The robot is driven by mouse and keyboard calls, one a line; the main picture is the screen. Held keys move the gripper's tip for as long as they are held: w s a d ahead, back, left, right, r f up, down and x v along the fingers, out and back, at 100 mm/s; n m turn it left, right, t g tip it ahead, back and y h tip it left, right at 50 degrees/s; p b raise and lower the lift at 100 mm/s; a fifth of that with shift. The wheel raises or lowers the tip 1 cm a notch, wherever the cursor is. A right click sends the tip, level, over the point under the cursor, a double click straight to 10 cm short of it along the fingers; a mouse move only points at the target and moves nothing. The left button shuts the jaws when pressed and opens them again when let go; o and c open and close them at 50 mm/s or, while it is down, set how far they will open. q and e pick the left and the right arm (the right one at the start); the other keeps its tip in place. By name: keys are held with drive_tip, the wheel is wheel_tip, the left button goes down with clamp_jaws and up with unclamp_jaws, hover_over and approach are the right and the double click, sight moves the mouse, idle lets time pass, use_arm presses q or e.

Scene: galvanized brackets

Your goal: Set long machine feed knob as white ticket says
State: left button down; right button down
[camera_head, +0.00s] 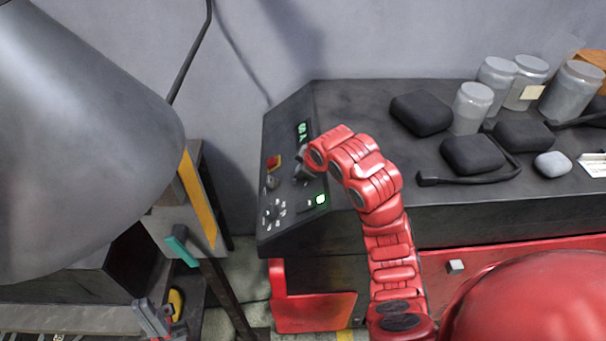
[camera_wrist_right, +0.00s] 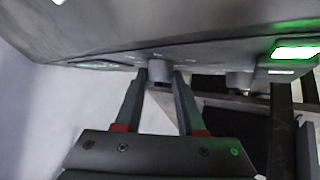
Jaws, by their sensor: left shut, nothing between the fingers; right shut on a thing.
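The control panel (camera_head: 290,222) is on the left end of the dark machine (camera_head: 350,105). It has a small green display (camera_head: 303,128) and several knobs, one a round dial (camera_head: 272,212) with pale marks. In the right wrist view, my right gripper (camera_wrist_right: 158,76) is shut on a small grey knob (camera_wrist_right: 157,70) under the panel edge. My red right arm partly covers this in the head view.
A green-lit button (camera_head: 320,199) is beside the dial. A large grey cone (camera_head: 80,130) fills the upper left. A stand with a teal handle (camera_head: 181,247) is below it.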

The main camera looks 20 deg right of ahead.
drive_tip(key=m+t+h+b, duration=0.1)
drive_tip(key=b, duration=0.1)
drive_tip(key=f+m+t+h+b, duration=0.1)
drive_tip(key=b, duration=0.1)
drive_tip(key=shift+s+a+m+h, duration=0.15)
drive_tip(key=shift+a+m+h, duration=0.15)
drive_tip(key=shift+a, duration=0.05)
drive_tip(key=shift+a+f+m+t+h+b, duration=0.15)
drive_tip(key=shift+m+t+h+b, duration=0.25)
drive_tip(key=shift+m+h+b, duration=0.35)
drive_tip(key=m+h+b, duration=0.2)
drive_tip(key=m+h, duration=0.1)
drive_tip(key=m+t+h+b, duration=0.1)
drive_tip(key=h, duration=0.1)
drive_tip(key=shift+a+f+m+b, duration=0.25)
drive_tip(key=shift+a+b, duration=0.05)
drive_tip(key=shift+b, duration=0.05)
drive_tip(key=m+h+b, duration=0.2)
drive_tip(key=h, duration=0.1)
drive_tip(key=shift+b, duration=0.3)
drive_tip(key=shift+r+m+g+h+b, duration=0.1)
drive_tip(key=shift+m+g+h+b, duration=0.35)
drive_tip(key=shift+m, duration=0.35)
drive_tip(key=c, duration=0.5)
unclamp_jaws()
drive_tip(key=shift+r, duration=0.1)
